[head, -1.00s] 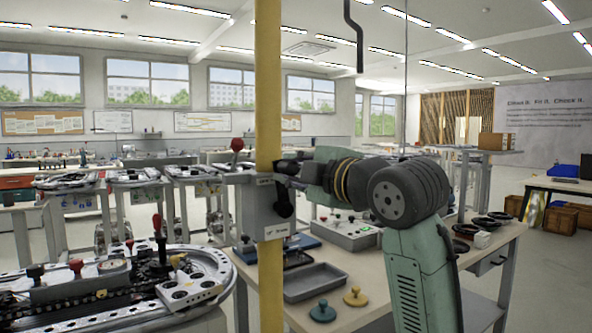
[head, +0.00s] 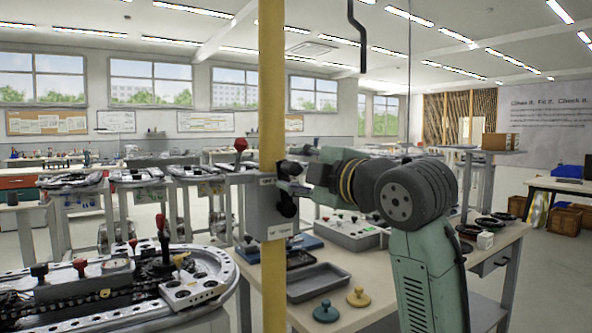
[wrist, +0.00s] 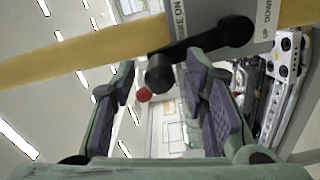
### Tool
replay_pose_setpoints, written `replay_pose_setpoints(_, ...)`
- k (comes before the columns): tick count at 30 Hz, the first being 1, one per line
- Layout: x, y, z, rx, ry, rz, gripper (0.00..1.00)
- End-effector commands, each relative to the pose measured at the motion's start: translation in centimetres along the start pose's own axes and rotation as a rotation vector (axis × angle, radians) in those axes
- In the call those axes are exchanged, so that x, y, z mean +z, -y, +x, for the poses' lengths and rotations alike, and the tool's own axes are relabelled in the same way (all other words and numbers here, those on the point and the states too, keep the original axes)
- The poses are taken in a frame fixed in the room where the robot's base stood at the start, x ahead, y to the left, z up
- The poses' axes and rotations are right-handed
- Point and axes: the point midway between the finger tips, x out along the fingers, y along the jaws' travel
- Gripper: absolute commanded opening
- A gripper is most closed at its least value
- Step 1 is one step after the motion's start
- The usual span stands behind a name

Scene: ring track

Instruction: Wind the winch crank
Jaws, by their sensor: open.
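The grey winch box (head: 266,215) is on the yellow post (head: 272,90). Its black crank (head: 287,206) shows at the box's right side, partly covered by my gripper. In the wrist view the black crank arm (wrist: 205,45) slants across the labelled box face, with its round hub end at the upper right and its dark grip (wrist: 160,73) at the lower left. My gripper (wrist: 160,68) is open. The grip appears between its two fingertips, with a gap on each side; I cannot tell how deep. In the head view my gripper (head: 292,172) is beside the post at crank height.
A workbench (head: 345,310) below my arm holds a grey tray (head: 318,281), a control box (head: 348,232) and two knobbed discs. A ring track (head: 215,262) with levers is at lower left. A red ball knob (head: 240,144) stands left of the post. Open floor lies at right.

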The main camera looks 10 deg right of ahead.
Motion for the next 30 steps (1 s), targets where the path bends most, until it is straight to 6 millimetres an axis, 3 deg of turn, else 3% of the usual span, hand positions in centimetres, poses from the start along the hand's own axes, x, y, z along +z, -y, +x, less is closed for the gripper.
replay_pose_setpoints(16,0.0,-0.1,-10.1,0.002,0.001,-0.001,0.41)
replay_pose_setpoints(21,-0.1,0.0,-11.3,0.000,0.000,-0.001,0.41)
replay_pose_setpoints(30,0.0,0.0,-11.5,0.000,0.000,0.000,0.41)
